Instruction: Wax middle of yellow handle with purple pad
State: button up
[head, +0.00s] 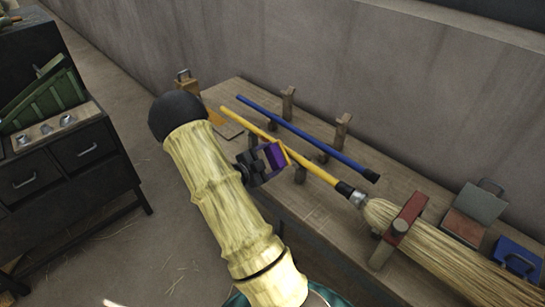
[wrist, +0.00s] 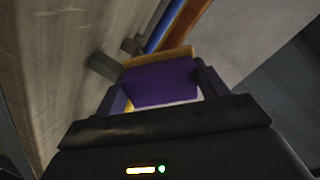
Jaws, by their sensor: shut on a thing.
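The yellow handle (head: 322,175) runs across the workbench from upper left down to a dark collar at the straw broom head (head: 440,250). My gripper (head: 262,163) is shut on the purple pad (head: 274,154). The pad is at the front side of the yellow handle, around its middle stretch, touching or very close to it; I cannot tell which. In the wrist view the purple pad (wrist: 163,82) fills the space between the fingers, with a yellow-orange edge along its far side. Part of the handle behind the pad is hidden.
A blue handle (head: 310,137) lies behind the yellow one, near wooden pegs (head: 288,103). A red clamp (head: 403,228) holds the broom head. A grey-lidded box (head: 473,213) and a blue pad (head: 517,257) stand at the right. A dark cabinet (head: 65,160) stands at the left.

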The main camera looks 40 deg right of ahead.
aim_at(269, 159)
jog(key=shift+s+a+r, duration=0.1)
jog(key=shift+a+r, duration=0.1)
jog(key=shift+a, duration=0.95)
jog(key=shift+s+a+r, duration=0.1)
jog(key=shift+a+r, duration=0.1)
jog(key=shift+a, duration=0.9)
jog(key=shift+p, duration=0.3)
jog(key=a, duration=0.3)
jog(key=shift+s+r, duration=0.1)
jog(key=shift+r, duration=0.15)
